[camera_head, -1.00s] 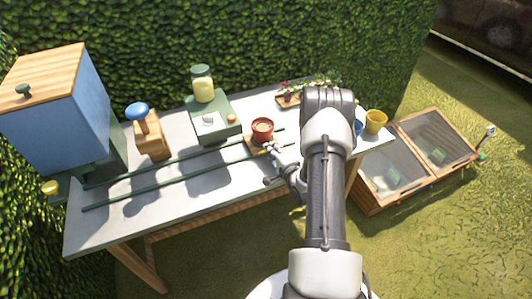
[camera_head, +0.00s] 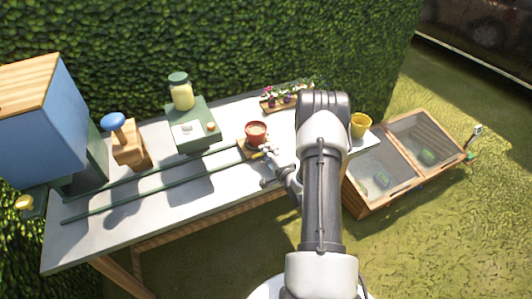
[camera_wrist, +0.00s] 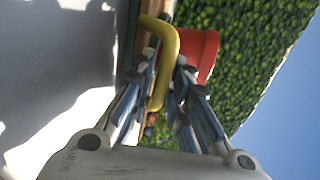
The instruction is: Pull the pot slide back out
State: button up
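The pot slide is a small wooden carriage (camera_head: 245,149) at the right end of two green rails (camera_head: 150,174) on the workbench. A red pot (camera_head: 256,133) with brown filling stands upright on it; part of the pot also shows in the wrist view (camera_wrist: 205,52). A yellow handle (camera_head: 263,154) sits on the near right side of the slide; in the wrist view the curved handle (camera_wrist: 174,42) passes between my fingers. My gripper (camera_wrist: 167,75) is closed around the handle. Its fingertips are partly hidden by the handle, and small in the head view.
The white bench top (camera_head: 190,210) is clear along the rails. A blue box (camera_head: 45,120), a wooden stand with a blue knob (camera_head: 130,143), a green machine with a jar (camera_head: 190,127) and a flower tray (camera_head: 280,103) stand behind. A yellow pot (camera_head: 360,125) is right, by a cold frame (camera_head: 400,165).

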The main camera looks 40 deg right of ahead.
jog(key=shift+o, duration=1.3)
jog(key=shift+w+a, duration=0.1)
jog(key=v, duration=1.2)
